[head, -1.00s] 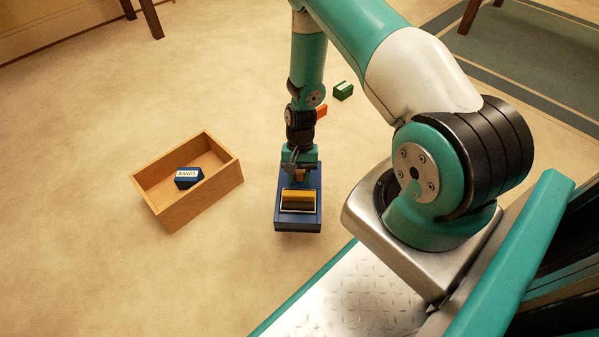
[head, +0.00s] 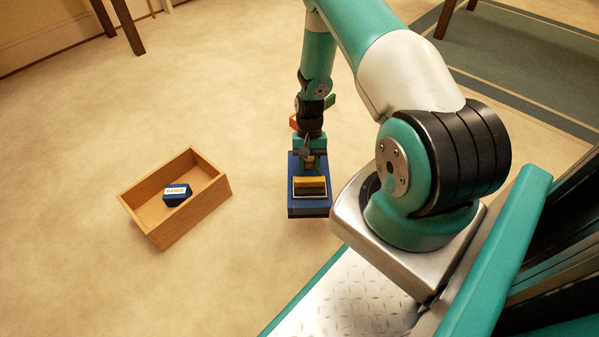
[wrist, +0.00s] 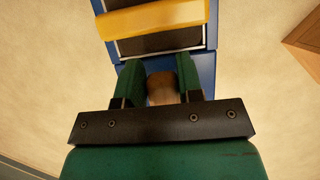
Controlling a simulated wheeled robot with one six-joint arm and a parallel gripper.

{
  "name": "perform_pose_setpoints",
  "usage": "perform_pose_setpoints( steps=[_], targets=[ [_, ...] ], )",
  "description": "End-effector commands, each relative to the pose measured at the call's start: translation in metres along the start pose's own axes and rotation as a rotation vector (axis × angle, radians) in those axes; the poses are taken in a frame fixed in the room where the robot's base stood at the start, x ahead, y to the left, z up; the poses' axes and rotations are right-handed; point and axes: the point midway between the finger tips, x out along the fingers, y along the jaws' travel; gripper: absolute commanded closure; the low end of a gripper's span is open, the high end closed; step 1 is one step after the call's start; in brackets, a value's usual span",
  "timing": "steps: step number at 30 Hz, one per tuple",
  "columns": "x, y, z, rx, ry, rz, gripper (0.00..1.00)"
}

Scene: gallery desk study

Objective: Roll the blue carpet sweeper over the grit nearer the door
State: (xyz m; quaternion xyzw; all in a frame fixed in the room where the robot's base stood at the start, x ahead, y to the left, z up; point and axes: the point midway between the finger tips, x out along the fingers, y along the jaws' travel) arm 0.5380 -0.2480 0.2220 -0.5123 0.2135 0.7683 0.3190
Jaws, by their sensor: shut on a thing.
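The blue carpet sweeper (head: 310,208) stands on the pale carpet at the centre of the head view, with a yellow bar and a dark panel on top. In the wrist view the sweeper (wrist: 208,70) fills the top middle. My gripper (head: 311,163) is over the sweeper's far end. In the wrist view my gripper's green fingers (wrist: 160,78) are closed around a brown knob-like handle (wrist: 161,92) on it. I cannot make out any grit or a door; the sweeper and my arm hide part of the floor.
An open wooden box (head: 205,205) lies left of the sweeper, with a dark blue labelled block (head: 176,195) inside. Dark furniture legs (head: 127,28) stand far left; a green rug (head: 530,60) lies far right.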

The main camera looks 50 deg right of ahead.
Motion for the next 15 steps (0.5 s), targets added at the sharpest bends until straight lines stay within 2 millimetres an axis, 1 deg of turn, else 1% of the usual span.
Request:
perform_pose_setpoints(
  steps=[1,15],
  targets=[
    [-0.006,0.005,-0.004,0.003,0.003,-0.002,0.88],
    [-0.041,0.051,-0.040,0.002,0.003,-0.002,0.88]
  ],
)
